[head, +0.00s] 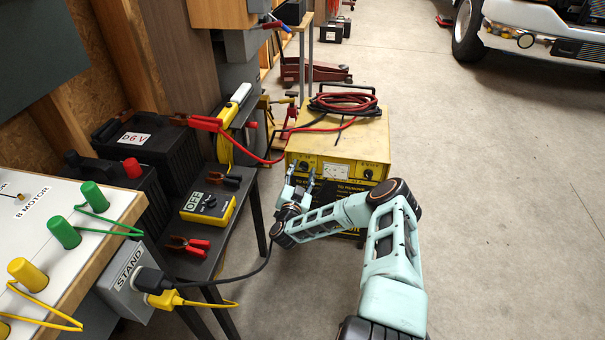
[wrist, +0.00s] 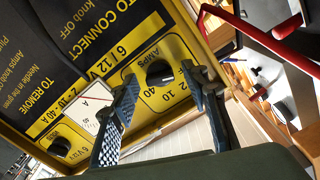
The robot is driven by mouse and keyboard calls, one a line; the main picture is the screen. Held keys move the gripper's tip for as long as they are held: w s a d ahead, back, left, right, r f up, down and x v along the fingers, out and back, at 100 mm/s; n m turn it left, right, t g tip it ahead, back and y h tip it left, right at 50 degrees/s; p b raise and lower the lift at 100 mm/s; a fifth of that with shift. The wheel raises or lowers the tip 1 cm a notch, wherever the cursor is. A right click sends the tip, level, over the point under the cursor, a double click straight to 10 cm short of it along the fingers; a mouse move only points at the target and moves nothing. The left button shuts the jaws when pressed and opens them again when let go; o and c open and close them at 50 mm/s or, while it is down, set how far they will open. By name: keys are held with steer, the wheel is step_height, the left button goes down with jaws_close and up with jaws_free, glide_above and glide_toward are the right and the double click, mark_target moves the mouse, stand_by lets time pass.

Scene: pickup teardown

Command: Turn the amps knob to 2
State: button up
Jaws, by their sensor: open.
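The amps knob (wrist: 158,72) is a round black knob on the yellow panel of the charger (head: 345,140). In the wrist view the label AMPS and the numbers 2, 10 and 40 stand around it. Which number it points to is not clear. My gripper (wrist: 162,80) is open, with one finger on each side of the knob in this view. Whether the fingers touch it, I cannot tell. In the head view my gripper (head: 298,184) is at the left part of the charger's front.
A second black knob (wrist: 60,146) and a meter (wrist: 97,97) share the panel. Red and black cables (head: 345,102) lie coiled on the charger. A shelf with a yellow meter marked OFF (head: 210,207) stands on the left.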

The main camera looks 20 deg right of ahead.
steer(key=shift+w+d, duration=0.15)
steer(key=shift+c, duration=0.3)
jaws_close()
steer(key=m, duration=0.4)
steer(key=shift+m+b, duration=0.8)
steer(key=shift+m, duration=1.5)
